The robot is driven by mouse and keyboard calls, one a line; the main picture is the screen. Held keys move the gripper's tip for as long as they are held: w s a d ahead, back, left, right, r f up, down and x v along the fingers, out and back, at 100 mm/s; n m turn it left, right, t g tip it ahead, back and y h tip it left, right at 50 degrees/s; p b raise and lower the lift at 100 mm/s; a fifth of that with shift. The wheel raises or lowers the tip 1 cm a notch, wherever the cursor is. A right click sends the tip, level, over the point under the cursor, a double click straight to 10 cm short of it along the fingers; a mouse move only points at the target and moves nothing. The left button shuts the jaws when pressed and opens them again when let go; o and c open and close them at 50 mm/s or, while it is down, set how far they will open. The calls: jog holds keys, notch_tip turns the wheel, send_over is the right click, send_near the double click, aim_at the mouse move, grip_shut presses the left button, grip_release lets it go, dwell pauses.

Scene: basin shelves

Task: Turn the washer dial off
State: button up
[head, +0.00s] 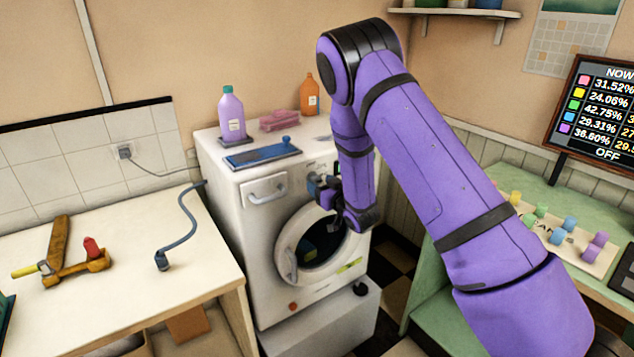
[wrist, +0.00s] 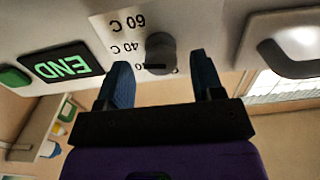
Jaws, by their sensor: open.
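The white washer (head: 262,235) stands between the left counter and the green bench, its round door closed. In the wrist view, which is upside down, its dark grey dial (wrist: 160,53) sits beside a label (wrist: 128,35) reading 60 C and 40 C, with a lower line partly hidden. I cannot tell where the dial points. My gripper (wrist: 161,62) is open, its two blue fingers on either side of the dial, with gaps visible; contact is unclear. In the head view my gripper (head: 326,189) is at the washer's front panel, where the arm mostly hides the dial.
The panel has a display (wrist: 62,65) reading END and a green button (wrist: 14,78). A drawer handle (wrist: 285,48) protrudes nearby. A purple bottle (head: 231,115), an orange bottle (head: 309,96) and a blue tray (head: 262,156) sit on the washer top.

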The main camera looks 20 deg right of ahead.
jog(key=shift+x, duration=1.4)
jog(key=c, duration=0.9)
